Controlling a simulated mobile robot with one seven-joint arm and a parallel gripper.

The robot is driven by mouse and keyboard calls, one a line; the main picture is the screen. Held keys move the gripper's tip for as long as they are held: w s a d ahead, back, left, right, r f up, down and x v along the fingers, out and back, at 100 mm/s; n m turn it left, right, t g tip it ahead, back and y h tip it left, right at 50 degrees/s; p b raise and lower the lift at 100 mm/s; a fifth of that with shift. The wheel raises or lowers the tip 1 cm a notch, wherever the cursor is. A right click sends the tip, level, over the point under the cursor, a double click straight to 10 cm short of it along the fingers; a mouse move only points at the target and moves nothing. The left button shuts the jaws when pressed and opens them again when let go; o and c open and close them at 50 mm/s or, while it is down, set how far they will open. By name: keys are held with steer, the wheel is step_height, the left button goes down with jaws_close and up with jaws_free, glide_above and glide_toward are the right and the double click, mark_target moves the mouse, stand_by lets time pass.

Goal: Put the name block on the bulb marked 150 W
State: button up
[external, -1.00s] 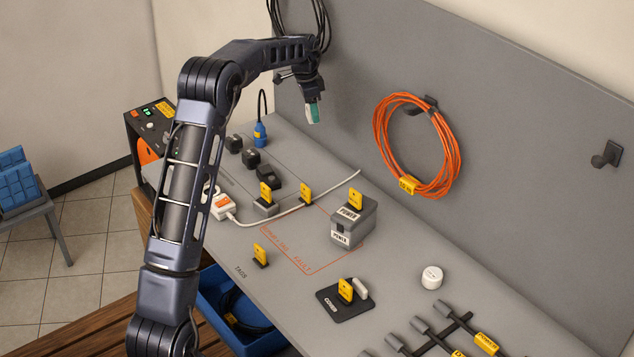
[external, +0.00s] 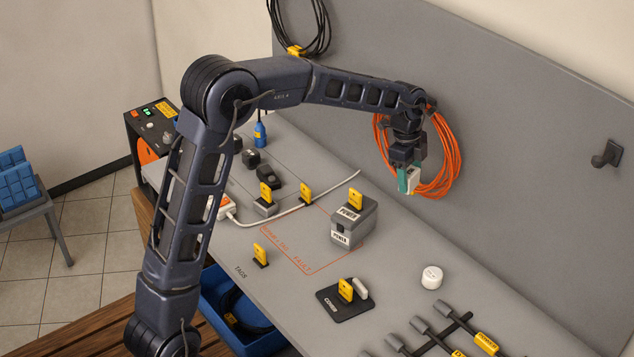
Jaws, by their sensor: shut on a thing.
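My gripper (external: 405,166) is shut on a small white and teal block (external: 409,181). It holds the block in the air in front of the orange cable coil, above the back part of the bench. Any writing on the block is too small to read. I cannot make out a bulb marked 150 W. A round white thing (external: 431,277) lies on the bench at the right, apart from the gripper; I cannot tell what it is.
A grey box (external: 366,224) with a yellow tag stands mid-bench. A black pad (external: 332,306) with a yellow tag lies nearer the front. An orange cable coil (external: 449,130) hangs on the grey back panel. Dark cable ends (external: 447,306) lie at lower right. A white cable (external: 290,214) crosses the bench.

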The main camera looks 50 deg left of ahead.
steer(key=d+f+m, duration=0.1)
steer(key=d+m, duration=0.2)
steer(key=d, duration=0.9)
glide_toward(435, 274)
steer(key=f, duration=0.5)
steer(key=shift+w+d+f, duration=0.2)
steer(key=shift+d+f, duration=0.2)
steer(key=shift+f, duration=0.1)
steer(key=o, duration=1)
steer(key=shift+c, duration=0.2)
